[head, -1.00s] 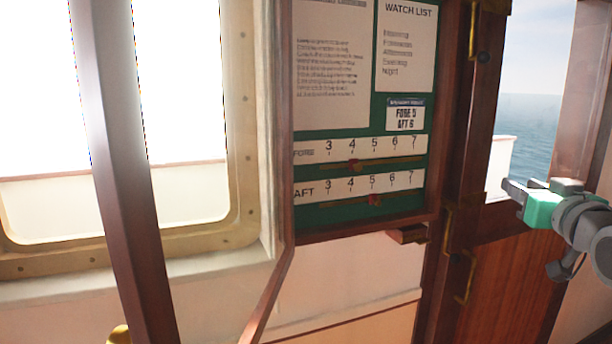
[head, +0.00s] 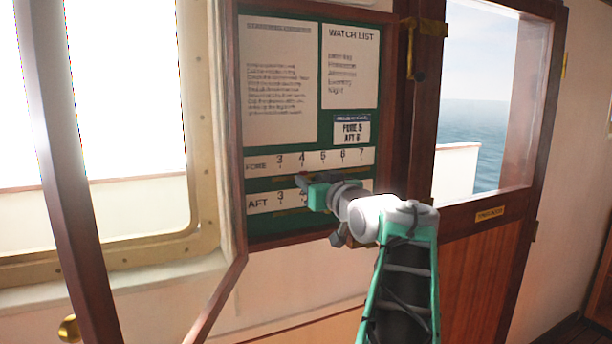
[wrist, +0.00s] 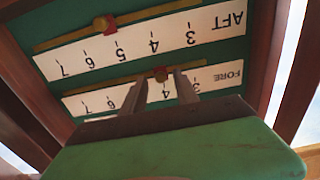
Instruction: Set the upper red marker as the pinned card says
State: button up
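The pinned card (head: 351,130) reads FORE 5, AFT 6. The upper scale (head: 340,157), labelled FORE, runs from 3 to 7 on the green board. The upper red marker (wrist: 161,74) sits on its slot near 4 in the upside-down wrist view; in the head view my gripper hides it. My gripper (head: 302,181) is at the board, with its two fingers apart and one on each side of the upper marker. I cannot tell whether they touch it. The lower red marker (wrist: 104,24) is near 5 on the AFT scale (wrist: 205,28).
A dark wooden frame (head: 232,110) borders the board. Two paper sheets, one headed WATCH LIST (head: 349,65), hang above the scales. A wooden door with a window (head: 486,130) is to the right, and a large window (head: 130,130) to the left.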

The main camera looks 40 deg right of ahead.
jog(key=shift+w+d, duration=0.1)
jog(key=shift+w, duration=0.45)
grip_shut()
dwell(1.0)
